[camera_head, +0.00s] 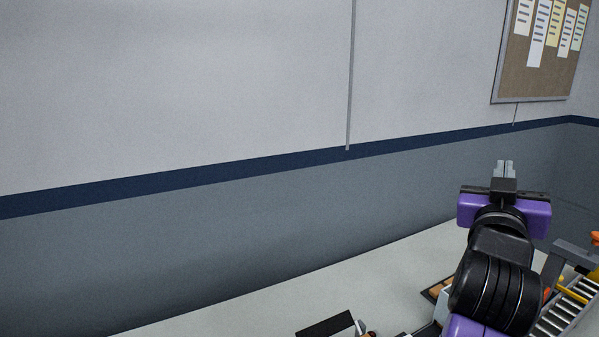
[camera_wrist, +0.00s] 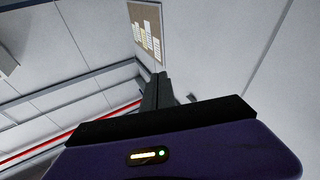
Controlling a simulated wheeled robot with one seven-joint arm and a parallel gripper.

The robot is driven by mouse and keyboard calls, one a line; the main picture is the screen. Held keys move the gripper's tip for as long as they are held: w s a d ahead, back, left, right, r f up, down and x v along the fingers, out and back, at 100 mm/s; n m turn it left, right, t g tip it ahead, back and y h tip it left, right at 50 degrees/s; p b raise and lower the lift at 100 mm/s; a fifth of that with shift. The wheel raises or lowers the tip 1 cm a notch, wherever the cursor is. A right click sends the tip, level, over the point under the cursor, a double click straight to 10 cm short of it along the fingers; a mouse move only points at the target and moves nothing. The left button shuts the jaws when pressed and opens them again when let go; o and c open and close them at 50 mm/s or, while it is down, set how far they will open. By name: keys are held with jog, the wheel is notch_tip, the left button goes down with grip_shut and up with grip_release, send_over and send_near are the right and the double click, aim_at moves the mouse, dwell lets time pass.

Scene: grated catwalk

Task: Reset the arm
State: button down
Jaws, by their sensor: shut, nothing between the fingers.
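My gripper (camera_head: 504,168) is raised at the right of the head view, at the end of my purple and black arm. Its two grey fingers point up and stand together, with nothing between them. In the wrist view the fingers of my gripper (camera_wrist: 158,90) also show close together, in front of the wall. The gripper is above the light grey surface (camera_head: 380,270) and touches nothing that I can see.
A cork board (camera_head: 513,75) with paper notes hangs on the wall at the upper right; it also shows in the wrist view (camera_wrist: 135,12). A rack with rungs (camera_head: 562,312) stands low at the right. Small dark items (camera_head: 326,326) lie at the bottom edge. The surface's left part is bare.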

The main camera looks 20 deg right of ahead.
jog(key=w+a+f+n+t+y, duration=0.25)
jog(key=a+n+t+y, duration=0.25)
jog(key=a+n+t, duration=0.45)
jog(key=s+a+f+n+t+y+b, duration=0.1)
jog(key=s+a+f+n+y, duration=0.1)
jog(key=a+f+y, duration=0.45)
jog(key=s+a+f+n+t+y+b, duration=0.1)
jog(key=s+a+f+n+t+y, duration=0.15)
jog(key=a+f+y, duration=0.35)
jog(key=s+a+f+m+g, duration=0.2)
jog(key=s+a+f+g, duration=0.2)
jog(key=s+f, duration=0.7)
jog(key=s+a+f+m+g+b, duration=0.1)
jog(key=s+a+f+g, duration=0.3)
jog(key=s+f, duration=0.8)
jog(key=shift+s+a+f+m+g+y, duration=0.15)
jog(key=shift+s+a+m+g+y, duration=0.25)
jog(key=shift+s+a, duration=0.4)
